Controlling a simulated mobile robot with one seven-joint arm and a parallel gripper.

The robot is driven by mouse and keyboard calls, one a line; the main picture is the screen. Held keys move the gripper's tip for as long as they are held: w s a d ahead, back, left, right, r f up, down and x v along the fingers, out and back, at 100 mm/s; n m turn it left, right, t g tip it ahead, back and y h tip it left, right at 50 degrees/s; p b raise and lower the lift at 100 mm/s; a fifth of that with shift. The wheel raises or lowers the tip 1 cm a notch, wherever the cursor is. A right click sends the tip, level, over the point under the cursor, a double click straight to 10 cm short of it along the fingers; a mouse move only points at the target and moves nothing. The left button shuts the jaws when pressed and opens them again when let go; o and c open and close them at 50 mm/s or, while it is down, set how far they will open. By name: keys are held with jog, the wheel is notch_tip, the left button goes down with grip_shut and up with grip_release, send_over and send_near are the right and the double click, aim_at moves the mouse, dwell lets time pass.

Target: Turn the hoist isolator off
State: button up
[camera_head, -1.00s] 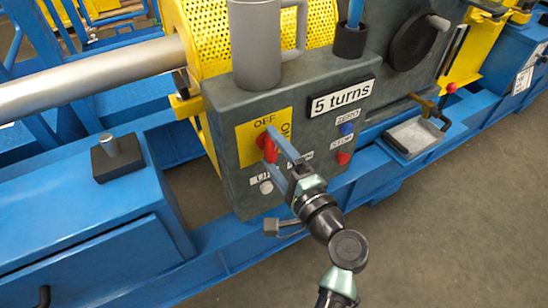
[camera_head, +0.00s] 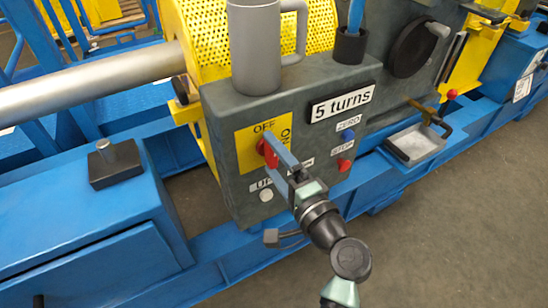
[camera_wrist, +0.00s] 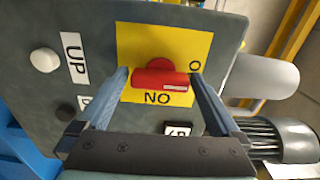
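The hoist isolator is a red rotary handle (camera_head: 267,152) on a yellow plate (camera_head: 248,153) marked OFF at the top and ON at the right side. In the wrist view the handle (camera_wrist: 160,79) lies across the gap between my fingers, its pale mark toward the end near the partly hidden OFF label. My gripper (camera_wrist: 160,74) is open, with one finger past each end of the handle and narrow gaps showing; I cannot tell if either touches. In the head view my gripper (camera_head: 274,160) reaches the handle from the lower right and partly covers it.
The grey control box (camera_head: 220,185) carries a white UP button (camera_head: 266,195), a blue ZERO button (camera_head: 348,135) and a red STOP button (camera_head: 344,165). A grey mug (camera_head: 256,50) and a black cup (camera_head: 349,45) stand on top. A tray (camera_head: 414,146) is at the right.

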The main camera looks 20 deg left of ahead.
jog(key=p+v, duration=0.2)
jog(key=v, duration=1.1)
